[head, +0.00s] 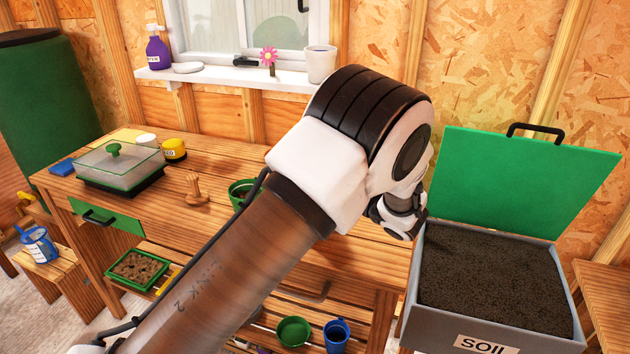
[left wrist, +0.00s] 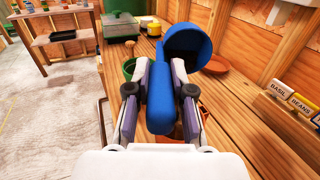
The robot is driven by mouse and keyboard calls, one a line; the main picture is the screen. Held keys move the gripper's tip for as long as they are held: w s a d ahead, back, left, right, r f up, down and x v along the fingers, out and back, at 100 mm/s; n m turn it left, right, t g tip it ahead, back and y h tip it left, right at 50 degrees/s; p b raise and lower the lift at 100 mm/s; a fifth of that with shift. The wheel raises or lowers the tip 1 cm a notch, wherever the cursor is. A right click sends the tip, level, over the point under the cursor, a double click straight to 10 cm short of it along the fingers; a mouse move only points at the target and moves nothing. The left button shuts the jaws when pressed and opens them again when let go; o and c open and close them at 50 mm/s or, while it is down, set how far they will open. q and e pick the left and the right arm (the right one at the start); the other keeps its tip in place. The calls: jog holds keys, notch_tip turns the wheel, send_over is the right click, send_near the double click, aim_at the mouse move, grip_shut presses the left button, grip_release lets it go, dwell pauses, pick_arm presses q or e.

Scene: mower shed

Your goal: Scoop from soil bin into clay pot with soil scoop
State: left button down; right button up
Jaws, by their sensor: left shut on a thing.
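The soil scoop (left wrist: 186,50) is blue, with a round bowl and a thick handle. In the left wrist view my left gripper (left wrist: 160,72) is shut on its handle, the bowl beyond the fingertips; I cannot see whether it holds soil. The soil bin (head: 577,318) stands at the right in the head view, grey, labelled SOIL, full of dark soil, its green lid (head: 525,180) raised. A terracotta rim (left wrist: 205,110) shows behind the gripper in the left wrist view, mostly hidden; it may be the clay pot. My arm hides that part of the bench in the head view. My right gripper is out of view.
The wooden bench (head: 225,172) carries a clear-lidded propagator (head: 120,165), a yellow tin (head: 173,150) and a green pot (head: 240,190). Seed packets (left wrist: 290,98) stand on a ledge at the right in the left wrist view.

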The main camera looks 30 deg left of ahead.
pick_arm(q)
jog(key=shift+d+f+t+y+b, duration=0.15)
jog(key=shift+f+y+b, duration=0.4)
jog(key=shift+y+b, duration=0.65)
jog(key=shift+d+f+t+y+b, duration=0.15)
jog(key=shift+f+y+b, duration=0.4)
jog(key=shift+b, duration=1.15)
jog(key=shift+d+y+b, duration=0.1)
jog(key=shift+y+b, duration=0.35)
jog(key=shift+b, duration=0.1)
jog(key=shift+y, duration=0.3)
jog(key=shift+r, duration=0.1)
